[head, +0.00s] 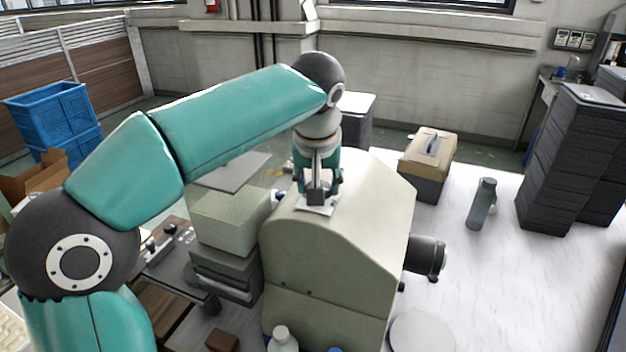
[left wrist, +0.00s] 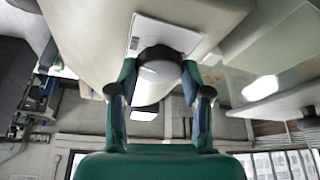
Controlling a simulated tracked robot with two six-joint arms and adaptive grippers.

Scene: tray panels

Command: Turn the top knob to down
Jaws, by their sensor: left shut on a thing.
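The knob (left wrist: 158,77) shows in the left wrist view as a dark, rounded piece with a pale front, in front of a white plate (left wrist: 168,35). The plate (head: 314,209) lies on the upper surface of a beige machine (head: 335,240) in the head view. My left gripper (head: 318,190) reaches down to the plate and is shut on the knob. In the left wrist view its two fingers (left wrist: 160,76) sit on either side of the knob. The knob's pointer direction cannot be made out. My right gripper is not in view.
A dark cylinder (head: 427,257) sticks out of the machine's right side. A toolbox (head: 428,160), a grey bottle (head: 482,204) and stacked dark crates (head: 565,160) stand on the white table (head: 480,290). Pale boxes (head: 228,220) stand close to the machine's left.

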